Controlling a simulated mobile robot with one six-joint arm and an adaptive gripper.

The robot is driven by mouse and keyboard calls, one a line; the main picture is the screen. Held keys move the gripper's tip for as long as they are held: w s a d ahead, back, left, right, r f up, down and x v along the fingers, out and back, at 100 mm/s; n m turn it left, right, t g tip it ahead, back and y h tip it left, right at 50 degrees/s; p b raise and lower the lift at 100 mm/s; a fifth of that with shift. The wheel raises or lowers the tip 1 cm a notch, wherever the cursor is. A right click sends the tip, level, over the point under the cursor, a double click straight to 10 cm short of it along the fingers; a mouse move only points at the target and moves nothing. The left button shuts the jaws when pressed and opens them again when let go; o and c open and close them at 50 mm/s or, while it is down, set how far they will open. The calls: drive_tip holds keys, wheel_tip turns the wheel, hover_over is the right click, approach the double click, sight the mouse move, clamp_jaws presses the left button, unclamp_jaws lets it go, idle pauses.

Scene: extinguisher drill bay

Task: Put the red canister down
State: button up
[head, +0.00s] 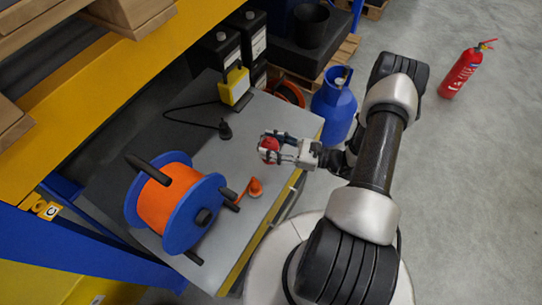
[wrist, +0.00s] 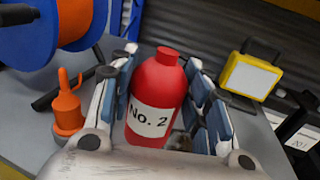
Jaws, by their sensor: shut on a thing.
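The red canister (head: 269,149) is between the fingers of my gripper (head: 272,147), over the right part of the grey bench top (head: 200,130). In the wrist view the canister (wrist: 158,90) has a narrow neck, a red cap and a white label reading "No. 2". My gripper's padded fingers (wrist: 165,95) close on it from both sides.
An orange oil can (head: 255,187) and a blue cable reel with orange cable (head: 178,200) stand near. A yellow work lamp (head: 235,86) is at the back. A blue gas cylinder (head: 334,103) is beyond the bench edge; a fire extinguisher (head: 461,74) stands on the floor.

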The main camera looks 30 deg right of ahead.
drive_tip(key=shift+f+b, duration=0.65)
drive_tip(key=shift+f, duration=2.05)
drive_tip(key=shift+f, duration=0.15)
drive_tip(key=o, duration=1.3)
